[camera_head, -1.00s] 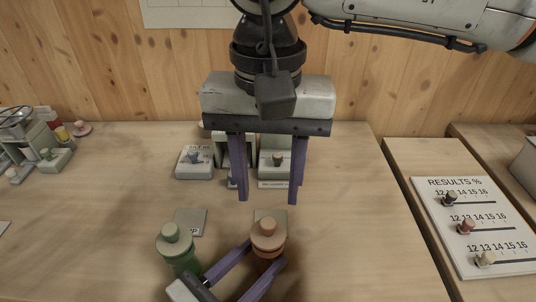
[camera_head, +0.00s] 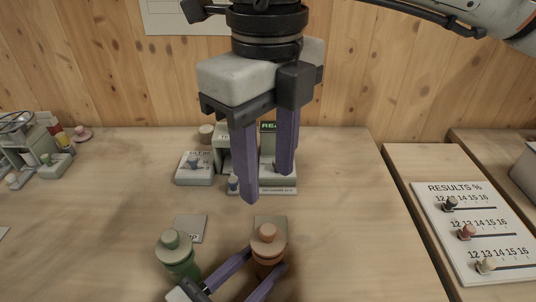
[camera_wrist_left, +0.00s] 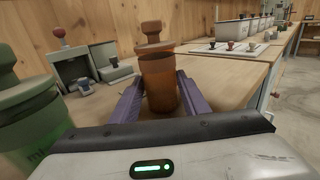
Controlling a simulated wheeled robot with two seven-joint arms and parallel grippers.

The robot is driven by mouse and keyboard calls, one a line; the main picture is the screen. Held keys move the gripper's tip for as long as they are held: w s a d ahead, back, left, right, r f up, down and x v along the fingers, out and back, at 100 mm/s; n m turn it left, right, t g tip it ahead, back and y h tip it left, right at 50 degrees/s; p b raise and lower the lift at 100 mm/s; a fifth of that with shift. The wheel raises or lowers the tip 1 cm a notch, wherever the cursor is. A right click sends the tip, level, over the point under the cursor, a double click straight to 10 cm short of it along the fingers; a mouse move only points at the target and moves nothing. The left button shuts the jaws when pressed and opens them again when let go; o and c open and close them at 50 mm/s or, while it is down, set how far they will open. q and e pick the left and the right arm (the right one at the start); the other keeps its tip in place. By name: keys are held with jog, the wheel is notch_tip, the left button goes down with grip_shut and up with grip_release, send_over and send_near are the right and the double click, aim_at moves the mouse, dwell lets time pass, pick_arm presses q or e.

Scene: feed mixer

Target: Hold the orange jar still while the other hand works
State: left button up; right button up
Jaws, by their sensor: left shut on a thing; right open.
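The orange jar (camera_head: 268,245) stands upright near the front middle of the table, with its knobbed lid on. It is also in the middle of the left wrist view (camera_wrist_left: 158,80). My left gripper (camera_head: 262,272) is shut on the jar, one purple finger on each side of it. My right gripper (camera_head: 268,185) is open and empty. It hangs above the table, behind and above the orange jar in the head view, fingers pointing down and apart from the jar. It partly hides the device behind it.
A green jar (camera_head: 176,255) stands just left of the orange jar, close to my left gripper. A grey device (camera_head: 195,166) with knobs and a lit display stands behind. A results board (camera_head: 475,230) with sliders lies at right. Small items sit at far left.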

aim_at(268, 226)
notch_tip(268, 226, down, 11)
jog(key=m, duration=0.8)
jog(key=shift+r+m, duration=0.1)
jog(key=shift+m, duration=0.2)
grip_shut()
jog(key=shift+r, duration=0.3)
dwell(0.6)
jog(key=shift+r, duration=0.9)
